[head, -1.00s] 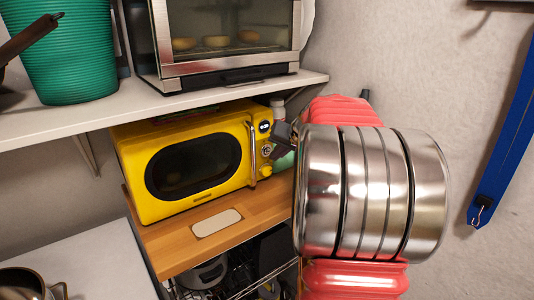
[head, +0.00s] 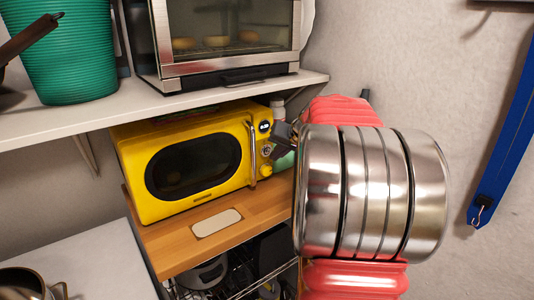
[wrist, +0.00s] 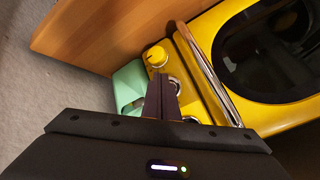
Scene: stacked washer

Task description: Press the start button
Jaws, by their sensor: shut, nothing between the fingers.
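A yellow microwave (head: 205,165) with a dark door window stands on a wooden shelf. Its control panel, right of the chrome handle (wrist: 203,72), has a small lit display (head: 264,127), a chrome-ringed dial (head: 267,149) and a yellow knob (head: 266,170) below. The yellow knob also shows in the wrist view (wrist: 156,57). No start button is labelled legibly. My gripper (wrist: 160,82) is shut and empty, its fingertips over or just before the panel, beside the dial. They partly hide the panel there, and I cannot tell whether they touch it. My gripper also shows in the head view (head: 274,146).
A light green object (wrist: 128,88) sits close beside the microwave's panel side. A white shelf (head: 200,104) with a toaster oven (head: 225,45) and a green bin (head: 68,50) hangs just above the microwave. A pale card (head: 217,222) lies on the wooden shelf (head: 170,240).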

